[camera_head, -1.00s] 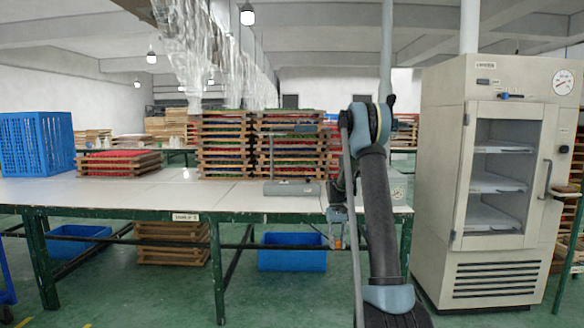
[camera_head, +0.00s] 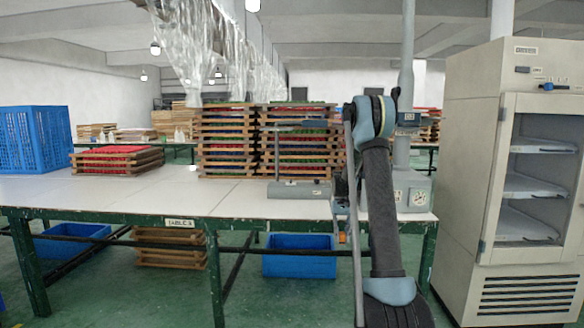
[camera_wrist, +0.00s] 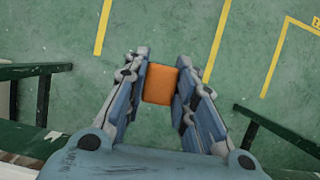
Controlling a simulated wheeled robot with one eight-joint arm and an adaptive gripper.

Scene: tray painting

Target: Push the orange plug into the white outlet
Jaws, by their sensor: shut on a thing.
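My gripper (camera_wrist: 161,70) is shut on the orange plug (camera_wrist: 160,87), which sits between its two fingers in the wrist view, with green floor below. In the head view my gripper (camera_head: 341,215) hangs low in front of the table's front edge, right of centre, with a small orange patch of the plug (camera_head: 342,238) at its lower end. I cannot make out a white outlet for certain in either view. Part of the table's right end is hidden behind my arm.
A white-topped table with green legs (camera_head: 110,195) spans the front. It bears a blue crate (camera_head: 35,140), stacked trays (camera_head: 228,145) and a grey device (camera_head: 299,190). A blue bin (camera_head: 299,262) is beneath. A cream cabinet (camera_head: 468,150) stands right.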

